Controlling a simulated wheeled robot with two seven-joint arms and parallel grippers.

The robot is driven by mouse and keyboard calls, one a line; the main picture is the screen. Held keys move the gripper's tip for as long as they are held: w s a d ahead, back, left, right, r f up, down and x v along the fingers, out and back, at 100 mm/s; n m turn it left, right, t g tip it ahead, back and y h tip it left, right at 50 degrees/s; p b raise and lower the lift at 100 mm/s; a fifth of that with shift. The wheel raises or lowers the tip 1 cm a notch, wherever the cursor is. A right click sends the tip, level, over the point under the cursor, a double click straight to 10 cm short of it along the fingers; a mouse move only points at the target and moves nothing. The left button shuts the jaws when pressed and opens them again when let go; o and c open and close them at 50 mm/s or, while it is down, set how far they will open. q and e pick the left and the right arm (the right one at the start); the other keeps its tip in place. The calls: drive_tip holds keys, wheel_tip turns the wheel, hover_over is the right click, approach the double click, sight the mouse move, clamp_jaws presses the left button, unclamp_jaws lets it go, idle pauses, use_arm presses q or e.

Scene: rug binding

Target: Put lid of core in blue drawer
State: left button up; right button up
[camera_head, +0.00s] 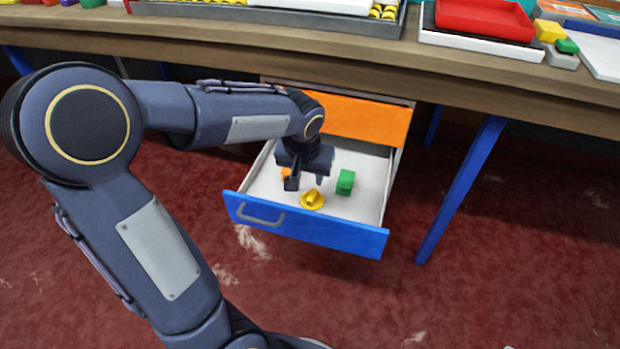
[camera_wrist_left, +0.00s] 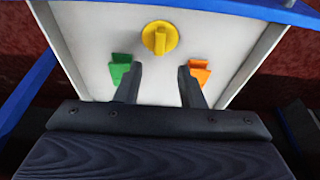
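The blue drawer (camera_head: 305,230) is pulled out below the table, with a white inside and a grey handle on its front. A yellow round piece with a raised grip, which looks like the lid (camera_head: 313,200), lies on the drawer floor near the front; it also shows in the left wrist view (camera_wrist_left: 159,38). My left gripper (camera_head: 306,182) is over the open drawer, pointing down. In the left wrist view its fingers (camera_wrist_left: 158,85) are spread apart with nothing between them, and the lid lies beyond the tips. My right gripper is not in view.
A green block (camera_head: 345,182) and an orange piece (camera_wrist_left: 200,70) also lie in the drawer, on either side of the lid. An orange drawer (camera_head: 357,119) is shut above. The tabletop (camera_head: 220,31) holds trays, including a red one (camera_head: 485,17).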

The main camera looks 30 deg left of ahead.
use_arm(q)
drive_tip(key=s+d+r+t+h, duration=0.1)
drive_tip(key=s+d+r+h, duration=0.1)
drive_tip(key=s, duration=0.7)
drive_tip(key=s+d+r+m+t+h, duration=0.1)
drive_tip(key=s+d, duration=0.4)
drive_tip(key=s, duration=0.5)
drive_tip(key=shift+s+r+h, duration=0.2)
drive_tip(key=shift+r+h, duration=0.6)
drive_tip(key=shift+r, duration=0.05)
drive_tip(key=shift+a, duration=0.1)
wheel_tip(320, 180, up, 28)
drive_tip(key=p, duration=2.8)
drive_tip(key=shift+p, duration=0.35)
drive_tip(key=shift+r, duration=0.1)
drive_tip(key=shift+c, duration=0.2)
